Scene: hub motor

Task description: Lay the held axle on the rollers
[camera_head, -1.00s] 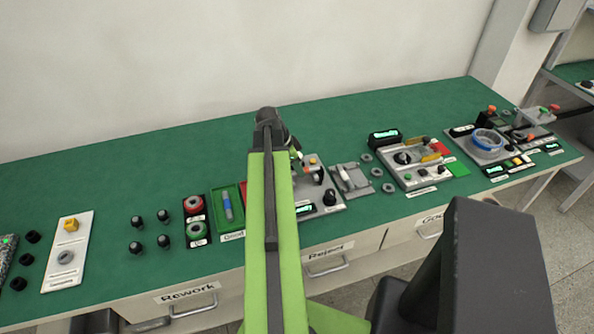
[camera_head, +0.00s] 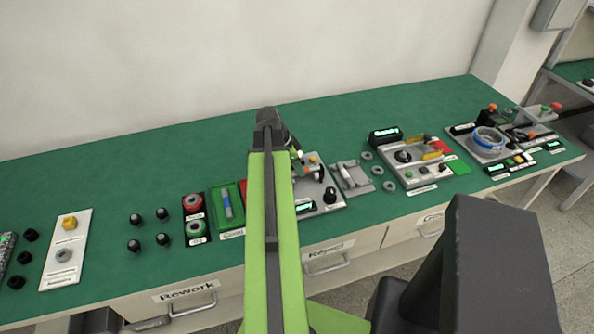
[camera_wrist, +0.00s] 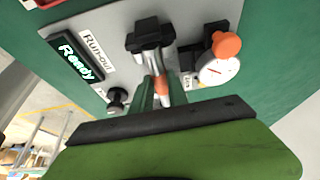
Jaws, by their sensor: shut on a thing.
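The Run-out station (camera_wrist: 112,22) is a grey plate with a lit "Ready" display (camera_wrist: 77,58), and it also shows in the head view (camera_head: 332,197) behind my arm. A black block (camera_wrist: 150,35) rises from the plate in the wrist view; I cannot make out the rollers clearly. My gripper (camera_wrist: 157,90) is over the station, shut on a silvery axle (camera_wrist: 160,84), part of which looks orange. The fingers hide much of the axle. Whether it touches the block or is above it, I cannot tell. In the head view my arm hides most of the gripper.
A dial gauge (camera_wrist: 219,69) with an orange knob (camera_wrist: 226,45) stands close right of the axle in the wrist view. A black knob (camera_wrist: 117,96) is at left. In the head view, a green tray (camera_head: 238,213) lies left of the station and a grey fixture (camera_head: 353,180) right.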

